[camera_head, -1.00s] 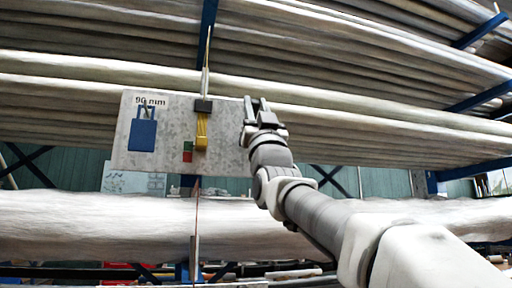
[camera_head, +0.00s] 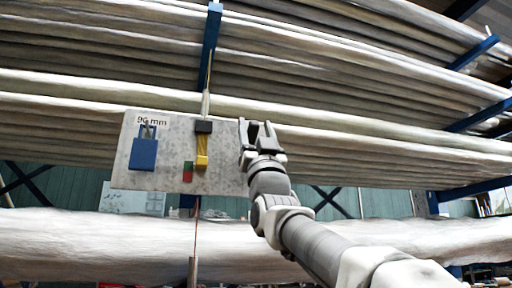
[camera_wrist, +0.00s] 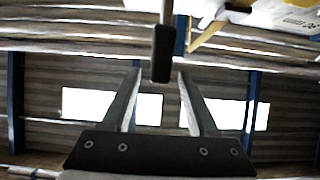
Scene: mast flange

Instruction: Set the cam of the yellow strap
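A grey plate (camera_head: 225,168) marked "90 mm" stands in front of the racked pipes in the head view. The yellow strap (camera_head: 202,149) hangs on it, below a black cam buckle (camera_head: 203,127). My gripper (camera_head: 257,127) is at the plate's right edge, fingers pointing up, open, to the right of the buckle. In the wrist view my gripper (camera_wrist: 158,75) shows two spread fingers. A dark upright bar (camera_wrist: 162,54) appears between the fingertips; I cannot tell whether it is the cam or how far off it is. A yellow piece (camera_wrist: 207,33) shows to its right.
A blue padlock-like block (camera_head: 143,154) is on the plate's left part. A red and green patch (camera_head: 188,171) is just left of the strap. Long wrapped pipes (camera_head: 350,125) fill the rack behind. A blue rack post (camera_head: 210,40) rises above the plate.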

